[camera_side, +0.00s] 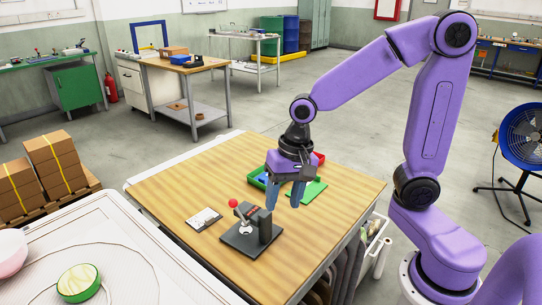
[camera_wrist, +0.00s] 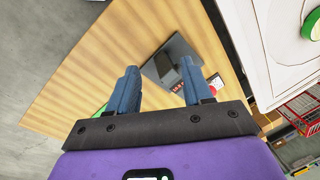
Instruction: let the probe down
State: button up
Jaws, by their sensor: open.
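A small dark grey stand (camera_side: 262,228) sits on the wooden table, with a flat base plate and an upright block. A lever with a red ball knob (camera_side: 233,203) sticks out at its upper left. A small pale round part (camera_side: 246,230) is low by the block; I cannot tell clearly which part is the probe. My gripper (camera_side: 284,190) is open and empty above the table, to the right of the stand and higher than it. In the wrist view the stand (camera_wrist: 165,62) shows beyond and between the blue fingers (camera_wrist: 159,72), partly hidden by the right one.
The table's (camera_side: 180,185) left part is clear.

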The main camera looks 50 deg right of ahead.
jog(key=w+m, duration=0.2)
jog(key=w+d+m, duration=0.1)
jog(key=w+m, duration=0.2)
jog(key=w+d+m+t, duration=0.1)
jog(key=w+m, duration=0.1)
jog(key=shift+w+d+f+m, duration=0.15)
jog(key=shift+f+m, duration=0.1)
jog(key=shift+m, duration=0.05)
jog(key=w+d+f+m+t, duration=0.1)
jog(key=w+d+f+m, duration=0.2)
jog(key=w+d+m, duration=0.3)
jog(key=w+d+f+m+t+h, duration=0.1)
jog(key=w+d+f+m, duration=0.2)
jog(key=w+d+m, duration=0.4)
jog(key=d+m, duration=0.5)
jog(key=m, duration=0.4)
jog(key=shift+w+m+t+h, duration=0.3)
